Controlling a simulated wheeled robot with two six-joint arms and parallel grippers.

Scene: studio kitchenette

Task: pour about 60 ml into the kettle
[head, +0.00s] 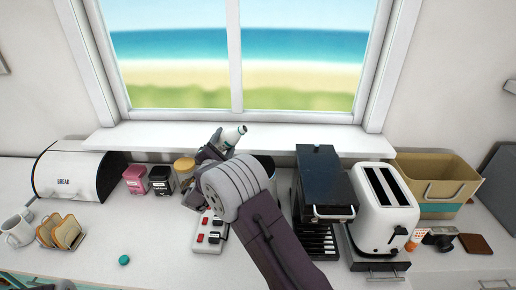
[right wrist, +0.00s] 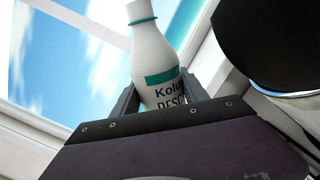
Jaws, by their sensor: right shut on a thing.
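My right gripper (head: 213,150) is shut on a white bottle (head: 233,135) with a teal band, held up in front of the window sill. In the head view the bottle leans, its neck toward the upper right. In the right wrist view the bottle (right wrist: 155,65) sits between both fingers, its lettering partly hidden by the gripper (right wrist: 158,98). A dark rounded thing with a pale metal rim (right wrist: 275,45) is at the upper right there, apart from the bottle; it may be the kettle. In the head view my right arm hides most of what stands behind it. My left gripper is not in view.
A black box-shaped appliance (head: 325,182) and a white toaster (head: 383,205) stand right of my arm. Left are a bread bin (head: 75,175), a pink tin (head: 135,180), a black tin (head: 161,180) and a power strip (head: 208,236).

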